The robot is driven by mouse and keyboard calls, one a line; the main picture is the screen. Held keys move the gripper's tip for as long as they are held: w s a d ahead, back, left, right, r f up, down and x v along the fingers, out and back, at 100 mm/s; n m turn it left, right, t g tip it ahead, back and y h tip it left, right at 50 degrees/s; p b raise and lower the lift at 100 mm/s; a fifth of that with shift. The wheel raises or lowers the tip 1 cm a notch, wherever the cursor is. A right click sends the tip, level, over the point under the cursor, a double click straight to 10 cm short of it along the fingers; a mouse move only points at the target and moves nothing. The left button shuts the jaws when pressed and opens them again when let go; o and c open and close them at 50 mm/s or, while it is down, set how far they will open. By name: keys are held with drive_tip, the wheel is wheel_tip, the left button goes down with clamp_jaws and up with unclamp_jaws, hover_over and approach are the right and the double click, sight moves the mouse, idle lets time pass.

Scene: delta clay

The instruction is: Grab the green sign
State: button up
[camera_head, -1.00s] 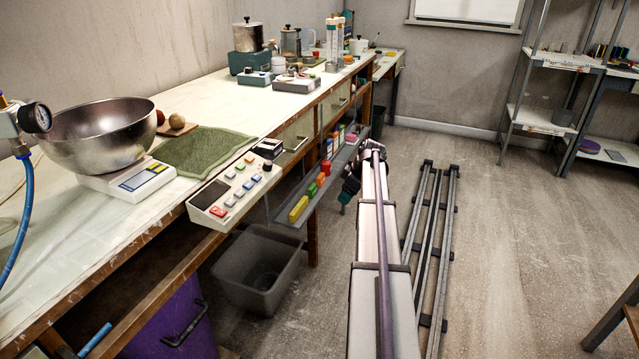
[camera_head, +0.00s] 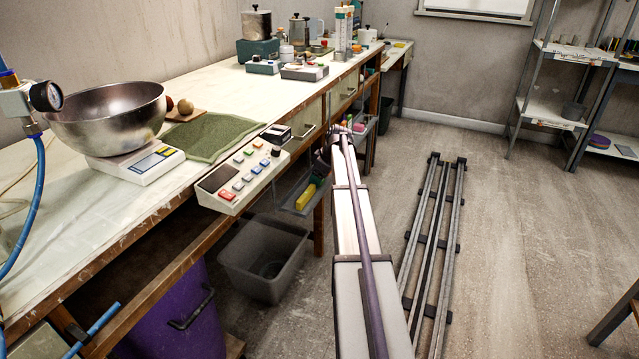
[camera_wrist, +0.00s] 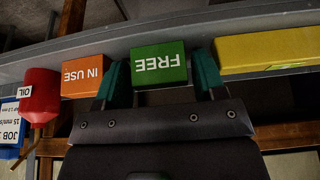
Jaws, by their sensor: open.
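The green sign (camera_wrist: 158,56) reads FREE, upside down in the wrist view, and sits on a grey rail shelf (camera_wrist: 225,27) under the bench. My gripper (camera_wrist: 160,72) is open, with one teal finger at each side of the sign. The fingers look close to its sides; I cannot tell whether they touch.
An orange IN USE sign (camera_wrist: 84,76) stands just left of the left finger, and a yellow block (camera_wrist: 265,52) stands right of the right finger. A grey bin (camera_head: 262,262) stands below the shelf.

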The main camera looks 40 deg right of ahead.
drive_tip(key=shift+c, duration=0.3)
drive_tip(key=c, duration=0.6)
drive_tip(key=shift+r, duration=0.1)
wheel_tip(320, 180, up, 28)
drive_tip(key=p, duration=2.8)
